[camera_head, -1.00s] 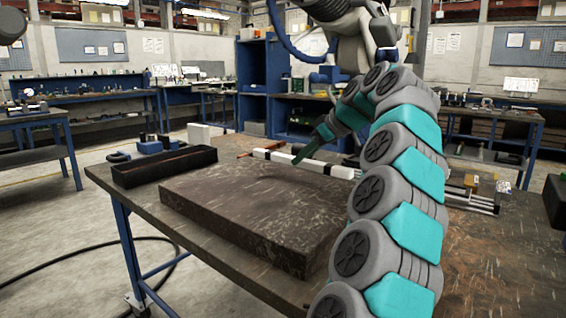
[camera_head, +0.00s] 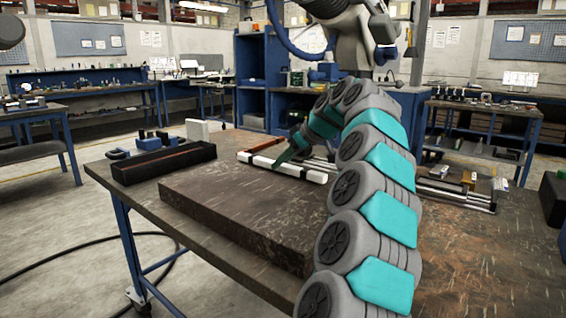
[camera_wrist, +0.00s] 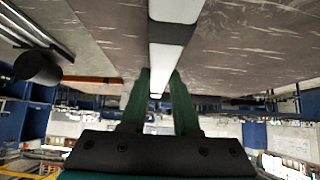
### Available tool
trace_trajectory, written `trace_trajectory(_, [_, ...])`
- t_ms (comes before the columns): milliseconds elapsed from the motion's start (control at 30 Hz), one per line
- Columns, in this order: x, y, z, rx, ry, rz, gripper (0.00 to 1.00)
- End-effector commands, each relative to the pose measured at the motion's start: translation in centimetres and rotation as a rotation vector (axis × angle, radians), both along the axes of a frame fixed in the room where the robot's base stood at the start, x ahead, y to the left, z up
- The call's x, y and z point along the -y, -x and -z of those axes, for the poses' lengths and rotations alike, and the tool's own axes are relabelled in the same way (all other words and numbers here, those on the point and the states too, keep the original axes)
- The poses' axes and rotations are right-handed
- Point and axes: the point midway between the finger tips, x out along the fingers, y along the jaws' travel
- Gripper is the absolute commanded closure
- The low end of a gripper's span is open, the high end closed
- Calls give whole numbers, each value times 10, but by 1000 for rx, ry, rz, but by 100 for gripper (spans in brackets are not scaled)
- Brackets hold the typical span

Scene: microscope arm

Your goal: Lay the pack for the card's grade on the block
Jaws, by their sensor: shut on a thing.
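The block (camera_head: 235,215) is a broad dark slab with pale scratches, lying flat on the workbench. My gripper (camera_head: 286,158) is above the block's far side, its green fingers pointing down to the left. It is shut on the pack (camera_head: 312,175), a long white bar with black bands. The pack lies level along the block's far edge; I cannot tell whether it touches the block. In the wrist view the pack (camera_wrist: 165,55) runs between both fingers (camera_wrist: 160,88), over a scratched dark surface. I cannot make out a grade card.
A long black open tray (camera_head: 165,164) stands left of the block. A reddish-brown bar (camera_head: 266,145) lies behind the pack. Steel rods (camera_head: 455,196) and small yellowish pieces (camera_head: 468,179) lie at the right. A black box (camera_head: 553,198) stands at the right edge. The block's near top is clear.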

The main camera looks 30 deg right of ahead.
Motion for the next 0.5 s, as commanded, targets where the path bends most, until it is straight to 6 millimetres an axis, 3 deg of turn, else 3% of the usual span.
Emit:
trace_trajectory(400, [0,0,6,0,-1,-1,100])
trace_trajectory(433, [0,0,6,-1,0,-1,68])
trace_trajectory(500, [0,0,5,0,-1,-1,61])
